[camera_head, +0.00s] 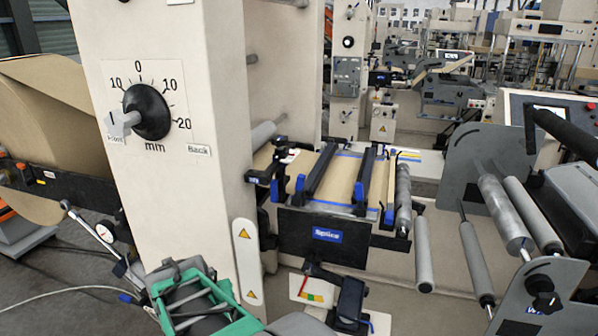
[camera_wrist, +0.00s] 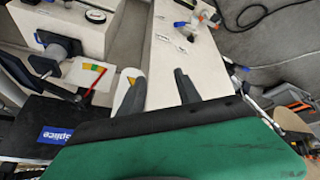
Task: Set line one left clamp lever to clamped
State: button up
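The splice table (camera_head: 330,207) stands in the middle of the head view with brown web across it. A dark left clamp bar (camera_head: 322,168) and a dark right clamp bar (camera_head: 366,176) lie over the web. A blue lever part (camera_head: 300,183) shows at the left bar's near end, and another blue part (camera_head: 359,192) at the right bar's. I cannot tell whether either is clamped. My green gripper (camera_head: 190,272) is low and left of the table, apart from it. In the wrist view its two grey fingers (camera_wrist: 160,78) are spread with nothing between them; no clamp lever shows clearly there.
A white column with a black dial (camera_head: 147,112) stands left of the table. A black panel with a blue Splice sign (camera_head: 327,236) hangs below it; the sign also shows in the wrist view (camera_wrist: 57,135). Grey rollers (camera_head: 423,255) stand at the right. A red lever (camera_head: 306,279) sits lower down.

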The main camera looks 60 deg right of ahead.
jog(key=s+d+m+g+h+p, duration=0.25)
jog(key=s+d+m, duration=0.25)
jog(key=s+d, duration=0.7)
jog(key=m+t+h+b, duration=0.1)
jog(key=m+t+h, duration=0.25)
jog(key=h, duration=0.65)
send_near(300, 183)
jog(key=shift+m+g, duration=0.25)
jog(key=shift+g, duration=0.25)
jog(key=d, duration=0.1)
jog(key=w+d, duration=0.1)
jog(key=d, duration=0.1)
jog(key=d+f, duration=0.1)
jog(key=d, duration=0.1)
jog(key=shift+w+d, duration=0.1)
jog(key=shift+w, duration=0.15)
jog(key=shift+h, duration=0.25)
jog(key=d+p, duration=0.1)
jog(key=d, duration=0.3)
jog(key=w+d+p, duration=0.1)
jog(key=d, duration=0.2)
jog(key=shift+w+d+r+p, duration=0.1)
jog(key=shift+d+r+p, duration=0.05)
jog(key=shift+r+p, duration=0.2)
jog(key=shift+d+f, duration=0.15)
jog(key=shift+d, duration=0.1)
jog(key=shift+c, duration=0.4)
grip_shut()
